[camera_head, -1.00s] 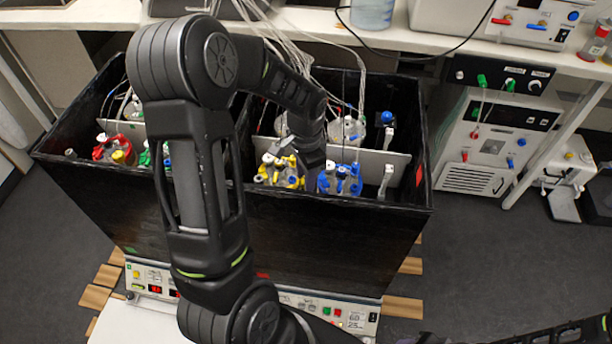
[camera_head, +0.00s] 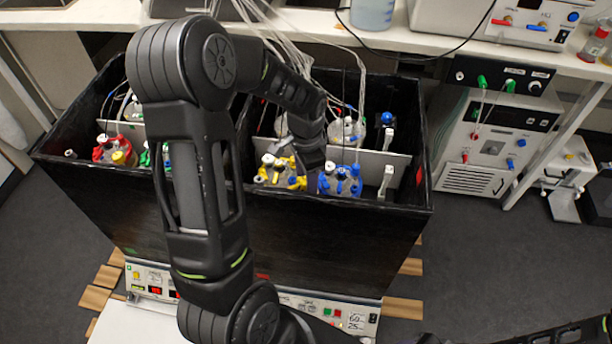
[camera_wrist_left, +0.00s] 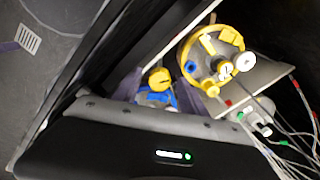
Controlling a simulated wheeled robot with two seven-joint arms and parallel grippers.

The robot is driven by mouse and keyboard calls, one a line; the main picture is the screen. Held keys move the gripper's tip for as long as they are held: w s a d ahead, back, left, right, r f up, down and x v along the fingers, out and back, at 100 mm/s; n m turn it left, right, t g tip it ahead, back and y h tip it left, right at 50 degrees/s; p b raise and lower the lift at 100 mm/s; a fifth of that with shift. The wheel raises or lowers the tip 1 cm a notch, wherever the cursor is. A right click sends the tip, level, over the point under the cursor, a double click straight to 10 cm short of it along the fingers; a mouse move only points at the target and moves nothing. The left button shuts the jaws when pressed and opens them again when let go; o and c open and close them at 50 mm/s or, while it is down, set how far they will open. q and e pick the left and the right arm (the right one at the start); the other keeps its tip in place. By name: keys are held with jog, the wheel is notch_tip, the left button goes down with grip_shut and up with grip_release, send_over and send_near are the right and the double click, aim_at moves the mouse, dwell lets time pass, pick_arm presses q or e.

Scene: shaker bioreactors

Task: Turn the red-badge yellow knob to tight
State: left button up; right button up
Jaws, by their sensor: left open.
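A round yellow knob (camera_wrist_left: 159,79) shows in the left wrist view, with blue parts just below it. My left gripper (camera_wrist_left: 157,92) is open, with one grey finger on each side of the knob and gaps visible. I cannot make out a red badge on the knob. In the head view, my left wrist hangs over the space between the yellow-topped vessel (camera_head: 278,172) and the blue-topped vessel (camera_head: 340,180), and its fingertips are hidden. The yellow-topped vessel (camera_wrist_left: 212,55) also shows in the left wrist view. My right gripper is out of view.
The vessels stand inside a black open box (camera_head: 330,235), whose walls and white divider plate (camera_head: 375,165) are close by. Thin tubes (camera_head: 300,65) run up to the back bench. A red-topped vessel (camera_head: 112,150) stands at the left of the box.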

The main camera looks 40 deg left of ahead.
pick_arm(q)
jog(key=shift+r, duration=0.1)
notch_tip(320, 180, up, 8)
jog(key=shift+f, duration=0.2)
dwell(0.7)
